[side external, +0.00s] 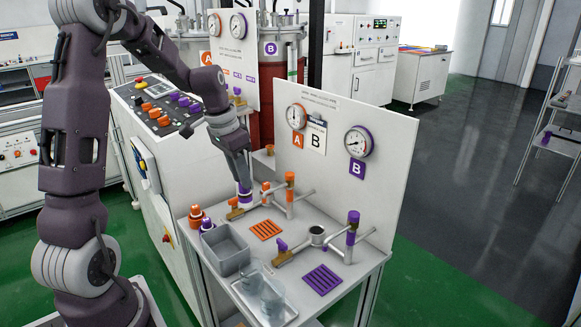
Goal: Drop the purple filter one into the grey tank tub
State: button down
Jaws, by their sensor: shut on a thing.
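My gripper (241,178) points down over the back left of the white bench and is shut on a small purple-and-white piece (245,197), which looks like the purple filter. Its lower end is close to the orange line's brass valve; I cannot tell whether they touch. The grey tank tub (225,268) is an open rectangular box at the bench's left front, nearer the camera than my gripper. The held piece is outside the tub, behind it and slightly right. The fingers hide part of the piece.
Small orange (195,213) and purple (207,225) capped pieces stand behind the tub's left side. A clear tray with glass vessels (272,297) lies in front. The orange pipe post (290,190) is close right of my gripper. An upright gauge panel (330,175) stands behind.

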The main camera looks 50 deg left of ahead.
jog(key=s, duration=0.6)
jog(key=s+x, duration=0.1)
jog(key=x, duration=0.5)
jog(key=shift+s+f, duration=0.35)
jog(key=shift+f, duration=0.1)
jog(key=c, duration=1.1)
grip_release()
